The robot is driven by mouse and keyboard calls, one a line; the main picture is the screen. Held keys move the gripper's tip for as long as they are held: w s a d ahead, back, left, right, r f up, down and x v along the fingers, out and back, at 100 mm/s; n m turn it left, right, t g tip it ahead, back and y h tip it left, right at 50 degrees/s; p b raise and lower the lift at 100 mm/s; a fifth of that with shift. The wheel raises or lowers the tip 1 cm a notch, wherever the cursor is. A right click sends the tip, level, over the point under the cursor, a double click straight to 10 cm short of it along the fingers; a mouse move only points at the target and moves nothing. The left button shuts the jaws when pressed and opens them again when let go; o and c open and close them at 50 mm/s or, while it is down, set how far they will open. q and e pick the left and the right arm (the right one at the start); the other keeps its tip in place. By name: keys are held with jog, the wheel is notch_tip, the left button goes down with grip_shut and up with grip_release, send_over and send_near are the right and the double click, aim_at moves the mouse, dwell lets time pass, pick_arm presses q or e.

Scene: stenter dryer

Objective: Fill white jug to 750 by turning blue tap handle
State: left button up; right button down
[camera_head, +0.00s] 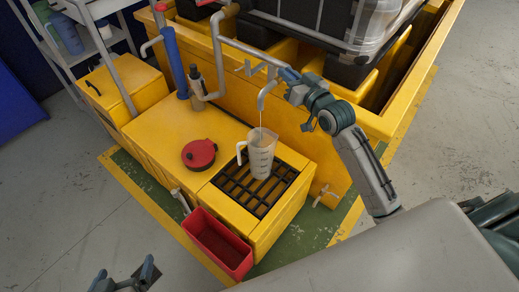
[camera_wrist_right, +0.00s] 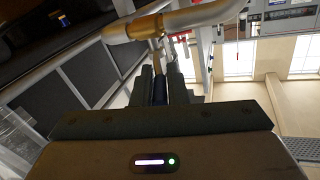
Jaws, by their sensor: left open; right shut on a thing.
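The white jug (camera_head: 261,158), translucent with markings and a handle on its left, stands upright on the black grate (camera_head: 243,193). A thin stream falls from the tap spout (camera_head: 264,97) into it; the liquid level cannot be read. My right gripper (camera_head: 287,76) is at the tap above the jug, shut on the blue tap handle, which is mostly hidden by the fingers. In the right wrist view, a dark blue piece (camera_wrist_right: 159,90) shows between the fingers, below the metal pipe (camera_wrist_right: 165,24). My left gripper (camera_head: 125,277) is open and empty at the bottom left, away from the jug.
A red lid-like disc (camera_head: 199,154) lies on the yellow cabinet left of the jug. An open red bin (camera_head: 217,243) hangs at the cabinet's front. Pipes with a blue sleeve (camera_head: 174,62) rise behind. A shelf trolley (camera_head: 75,40) stands at the back left.

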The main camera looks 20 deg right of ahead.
jog(key=shift+r, duration=0.15)
pick_arm(q)
jog(key=shift+r, duration=0.5)
notch_tip(320, 180, up, 4)
jog(key=p, duration=0.4)
jog(key=shift+r+p, duration=0.25)
jog(key=shift+p, duration=0.1)
pick_arm(e)
jog(key=m+h, duration=0.1)
jog(key=h, duration=0.1)
jog(key=a+m+h, duration=0.1)
jog(key=m+h, duration=0.2)
jog(key=h, duration=0.1)
jog(key=shift+a+h, duration=0.35)
jog(key=shift+h, duration=0.05)
